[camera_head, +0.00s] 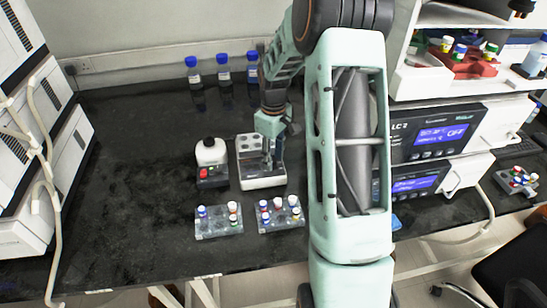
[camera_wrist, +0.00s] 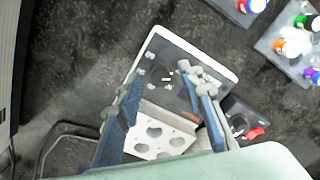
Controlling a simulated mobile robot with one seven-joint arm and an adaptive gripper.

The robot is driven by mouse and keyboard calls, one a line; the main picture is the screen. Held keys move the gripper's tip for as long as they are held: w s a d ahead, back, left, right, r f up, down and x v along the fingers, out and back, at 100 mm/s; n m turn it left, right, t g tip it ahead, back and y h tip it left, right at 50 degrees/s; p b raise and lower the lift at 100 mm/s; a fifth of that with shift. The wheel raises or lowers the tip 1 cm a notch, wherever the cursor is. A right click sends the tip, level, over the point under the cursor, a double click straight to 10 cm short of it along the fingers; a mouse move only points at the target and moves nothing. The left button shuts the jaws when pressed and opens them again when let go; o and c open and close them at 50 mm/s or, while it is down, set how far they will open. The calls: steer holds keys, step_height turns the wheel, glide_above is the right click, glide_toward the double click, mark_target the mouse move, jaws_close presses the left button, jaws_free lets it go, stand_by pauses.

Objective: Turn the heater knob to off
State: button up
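The heater (camera_head: 262,181) is a small white box with a block of round wells at its back and a dark front panel. It also shows in the wrist view (camera_wrist: 215,58), with the white well block (camera_wrist: 150,140) between my fingers' lower parts. My gripper (camera_head: 268,150) points down over the heater. In the wrist view my gripper (camera_wrist: 170,82) is open, with its fingertips on either side of the dark panel (camera_wrist: 168,62). White markings show on the panel. The knob itself is too small and blurred to make out. Contact with the heater cannot be told.
Two clear racks with coloured caps (camera_head: 218,226) (camera_head: 281,222) sit in front. Blue-capped bottles (camera_head: 223,72) stand behind. The bench's left part is clear.

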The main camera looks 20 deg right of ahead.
mark_target(273, 161)
step_height(273, 161, up, 12)
steer(key=shift+f, duration=0.2)
stand_by(0.5)
